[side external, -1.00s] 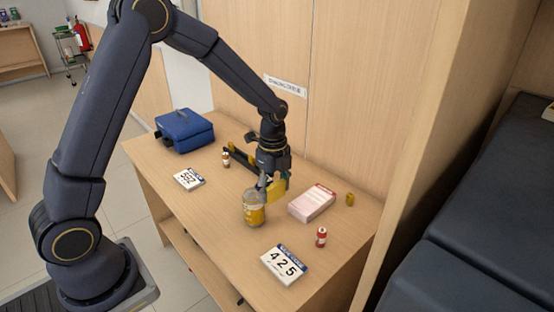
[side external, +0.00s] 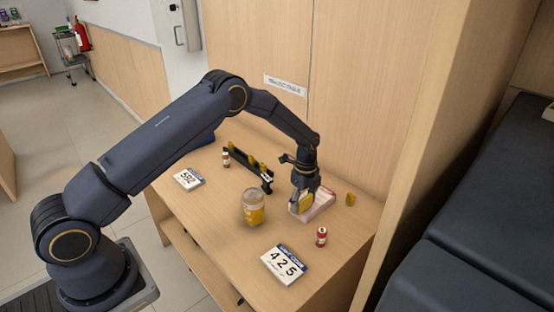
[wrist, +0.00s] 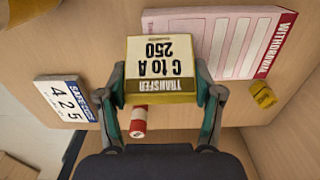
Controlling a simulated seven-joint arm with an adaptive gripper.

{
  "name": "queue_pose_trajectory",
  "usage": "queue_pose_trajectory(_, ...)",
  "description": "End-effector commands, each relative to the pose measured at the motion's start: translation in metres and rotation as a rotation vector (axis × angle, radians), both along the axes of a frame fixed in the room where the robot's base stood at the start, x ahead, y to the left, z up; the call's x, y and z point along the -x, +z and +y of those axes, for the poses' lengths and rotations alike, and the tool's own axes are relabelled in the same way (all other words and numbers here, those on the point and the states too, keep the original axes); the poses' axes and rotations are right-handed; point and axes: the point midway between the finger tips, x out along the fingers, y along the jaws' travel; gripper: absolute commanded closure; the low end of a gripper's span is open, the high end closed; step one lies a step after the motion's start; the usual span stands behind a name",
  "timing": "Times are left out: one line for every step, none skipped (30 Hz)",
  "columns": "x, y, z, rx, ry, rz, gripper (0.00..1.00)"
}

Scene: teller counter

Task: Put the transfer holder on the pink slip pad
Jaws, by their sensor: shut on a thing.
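My gripper (side external: 304,190) is shut on the transfer holder, a yellow block-like holder (side external: 305,204) with a white face. In the wrist view the holder (wrist: 161,66) sits between both fingers, its face reading "TRANSFER" and "C to A 250" upside down. The pink slip pad (side external: 323,203) lies on the counter, partly hidden behind the gripper and holder. Whether the holder touches the pad cannot be told.
A glass jar (side external: 254,208), a black rack (side external: 248,168), a small brown bottle (side external: 226,158) and number cards 425 (side external: 284,265) and 592 (side external: 188,179) are on the counter (side external: 215,215).

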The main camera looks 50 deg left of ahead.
Motion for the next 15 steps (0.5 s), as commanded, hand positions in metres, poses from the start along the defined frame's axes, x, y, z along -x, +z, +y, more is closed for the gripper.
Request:
queue_pose_trajectory(-0.0005, -0.0001, -0.0001, 0.000, 0.000, -0.002, 0.69)
queue_pose_trajectory(-0.0006, 0.0002, -0.0001, 0.000, 0.000, -0.002, 0.69)
queue_pose_trajectory(-0.0006, 0.0004, 0.0000, 0.000, 0.000, -0.002, 0.69)
queue_pose_trajectory(-0.0005, 0.0005, 0.0000, 0.000, 0.000, -0.002, 0.69)
queue_pose_trajectory(-0.0005, 0.0005, 0.0000, 0.000, 0.000, -0.002, 0.69)
queue_pose_trajectory(-0.0005, 0.0003, 0.0000, 0.000, 0.000, -0.002, 0.69)
queue_pose_trajectory(-0.0004, -0.0001, 0.0000, 0.000, 0.000, -0.002, 0.69)
queue_pose_trajectory(-0.0003, -0.0010, 0.0001, 0.000, 0.000, -0.001, 0.69)
queue_pose_trajectory(-0.0003, -0.0023, 0.0002, 0.000, 0.000, -0.001, 0.69)
queue_pose_trajectory(-0.0002, -0.0028, 0.0002, 0.000, 0.000, -0.001, 0.33)
queue_pose_trajectory(-0.0003, -0.0024, 0.0002, 0.000, 0.000, -0.001, 0.30)
queue_pose_trajectory(-0.0003, -0.0023, 0.0002, 0.000, 0.000, -0.001, 0.26)
queue_pose_trajectory(-0.0003, -0.0023, 0.0002, 0.000, 0.000, -0.001, 0.23)
queue_pose_trajectory(-0.0003, -0.0022, 0.0002, 0.000, 0.000, -0.001, 0.20)
queue_pose_trajectory(-0.0003, -0.0022, 0.0002, 0.000, 0.000, -0.001, 0.16)
